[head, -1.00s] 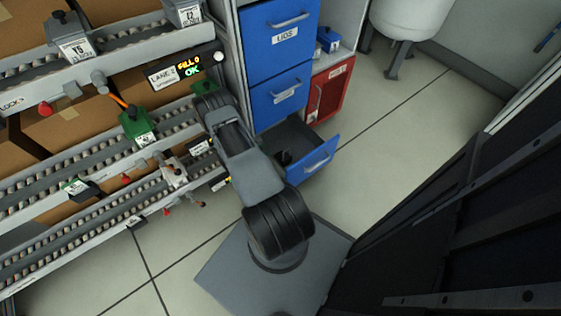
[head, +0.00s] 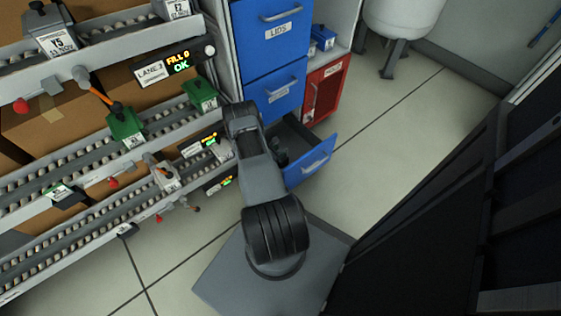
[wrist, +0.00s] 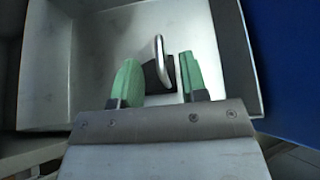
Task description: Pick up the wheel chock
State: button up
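A dark block with a bent metal handle, which looks like the wheel chock (wrist: 160,46), lies in a grey open drawer (wrist: 95,60) in the wrist view. My gripper (wrist: 158,78) has two green-padded fingers, spread apart, one to the left and one to the right of the block and handle. A gap shows beside the handle, and I cannot tell whether either finger touches the block. In the head view the open blue-fronted drawer (head: 312,162) is at the cabinet's bottom, with my arm over its left side. The chock cannot be made out clearly there.
Closed blue drawers (head: 272,45) sit above the open one. A red cabinet (head: 324,92) stands beside them. Roller lanes (head: 85,165) with boxes and green clips are on the left. Open floor (head: 400,130) lies to the right, and a dark panel (head: 440,230) at lower right.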

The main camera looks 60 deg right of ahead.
jog(key=shift+b+x, duration=0.4)
jog(key=shift+x, duration=1.15)
jog(key=shift+c, duration=0.5)
grip_shut()
